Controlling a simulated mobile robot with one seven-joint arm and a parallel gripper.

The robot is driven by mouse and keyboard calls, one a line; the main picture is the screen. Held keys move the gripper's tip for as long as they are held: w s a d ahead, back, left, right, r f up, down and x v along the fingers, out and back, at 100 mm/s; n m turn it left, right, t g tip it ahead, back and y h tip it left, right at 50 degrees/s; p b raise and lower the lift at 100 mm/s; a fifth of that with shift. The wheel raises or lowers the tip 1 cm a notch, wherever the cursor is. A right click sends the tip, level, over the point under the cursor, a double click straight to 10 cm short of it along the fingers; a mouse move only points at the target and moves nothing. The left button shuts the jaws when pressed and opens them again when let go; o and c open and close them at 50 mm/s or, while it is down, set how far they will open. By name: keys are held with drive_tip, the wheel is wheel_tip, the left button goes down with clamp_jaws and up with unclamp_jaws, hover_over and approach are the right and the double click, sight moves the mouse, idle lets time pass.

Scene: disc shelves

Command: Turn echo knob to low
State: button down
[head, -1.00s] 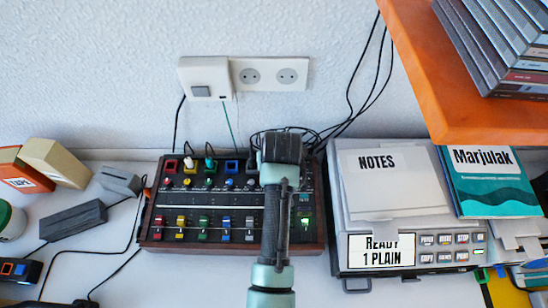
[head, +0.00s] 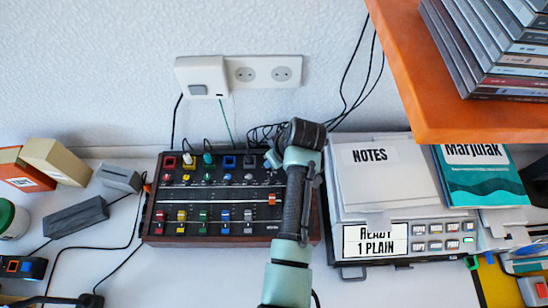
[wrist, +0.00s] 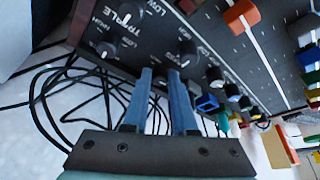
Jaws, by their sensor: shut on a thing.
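The black mixer (head: 170,215) with wooden ends lies on the white desk in the head view, with coloured faders and small knobs. My gripper (wrist: 160,72) is at its edge by the dark knobs. In the wrist view its two blue fingers are close together, shut on what looks like a dark knob, mostly hidden between them. A dark knob (wrist: 187,54) with a pale pointer line sits just beyond the fingertips. The treble knob (wrist: 128,14) is farther up left. I cannot read an echo label. In the head view my arm covers the mixer's right part.
Black cables (wrist: 80,105) lie loosely behind the mixer. A grey device with a notes sheet (head: 385,175) stands close on the right, below an orange shelf (head: 420,120) with discs. A dark grey block (head: 75,216) and boxes are on the left. The desk before the mixer is mostly clear.

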drive_tip(key=c, duration=1)
unclamp_jaws()
drive_tip(key=v, duration=1.3)
drive_tip(key=shift+p, duration=0.35)
